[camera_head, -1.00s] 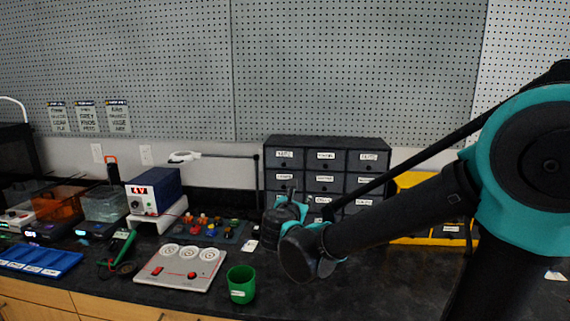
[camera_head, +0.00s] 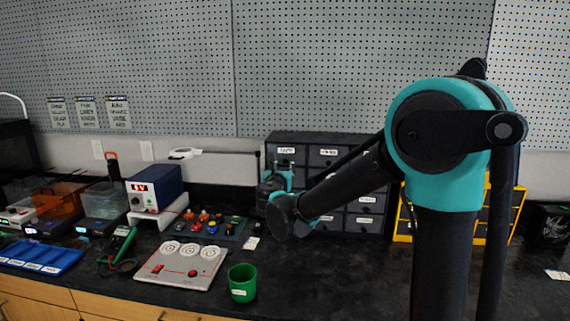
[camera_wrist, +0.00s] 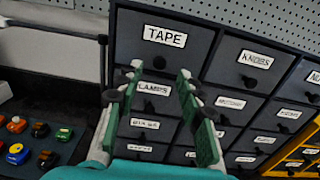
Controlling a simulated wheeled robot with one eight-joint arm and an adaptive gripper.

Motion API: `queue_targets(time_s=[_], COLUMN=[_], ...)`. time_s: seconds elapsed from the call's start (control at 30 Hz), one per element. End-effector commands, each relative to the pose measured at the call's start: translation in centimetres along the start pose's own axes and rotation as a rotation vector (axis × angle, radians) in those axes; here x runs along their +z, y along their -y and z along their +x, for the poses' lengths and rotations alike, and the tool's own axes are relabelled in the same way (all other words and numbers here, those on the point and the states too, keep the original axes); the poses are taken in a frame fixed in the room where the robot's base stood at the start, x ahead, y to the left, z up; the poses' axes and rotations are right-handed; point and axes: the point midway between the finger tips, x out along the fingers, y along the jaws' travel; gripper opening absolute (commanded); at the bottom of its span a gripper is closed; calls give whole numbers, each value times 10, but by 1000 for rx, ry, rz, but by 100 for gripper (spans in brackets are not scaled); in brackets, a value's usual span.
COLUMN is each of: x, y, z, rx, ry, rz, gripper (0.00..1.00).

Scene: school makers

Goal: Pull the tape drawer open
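The tape drawer (camera_wrist: 140,42) is the top left drawer of a dark cabinet (camera_head: 350,138), with a white TAPE label and a small dark knob (camera_wrist: 159,62) below the label. It looks closed. The drawer also shows at the top left of the cabinet in the head view (camera_head: 287,161). My gripper (camera_wrist: 160,70) is open, its green-padded fingers pointing at the tape drawer. In the wrist view the knob appears between the two fingertips; whether they touch it or how deep they reach, I cannot tell. In the head view my wrist hides the left column's lower drawers.
Drawers labelled LAMPS (camera_wrist: 153,88) and KNOBS (camera_wrist: 255,60) adjoin the tape drawer. A yellow-framed organizer (camera_head: 402,238) stands to the right. A green cup (camera_head: 242,284), a grey panel (camera_head: 180,265) and a power supply (camera_head: 154,188) stand on the bench to the left.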

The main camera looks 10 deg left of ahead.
Motion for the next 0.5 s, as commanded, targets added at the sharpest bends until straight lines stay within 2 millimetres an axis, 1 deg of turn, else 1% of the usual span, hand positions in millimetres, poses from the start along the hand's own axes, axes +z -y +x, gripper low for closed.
queue_targets(time_s=[0.03, 0.1, 0.2, 0.33, 0.5], x=[0, 0, 0, 0, 0], y=[1, 1, 0, 0, 0], z=[10, 22, 35, 46, 51], rx=[-2, -3, -1, -1, 0], ry=[0, 0, 0, 0, 0], rz=[0, 0, 0, 1, 1], gripper=[38, 38, 38, 38, 38])
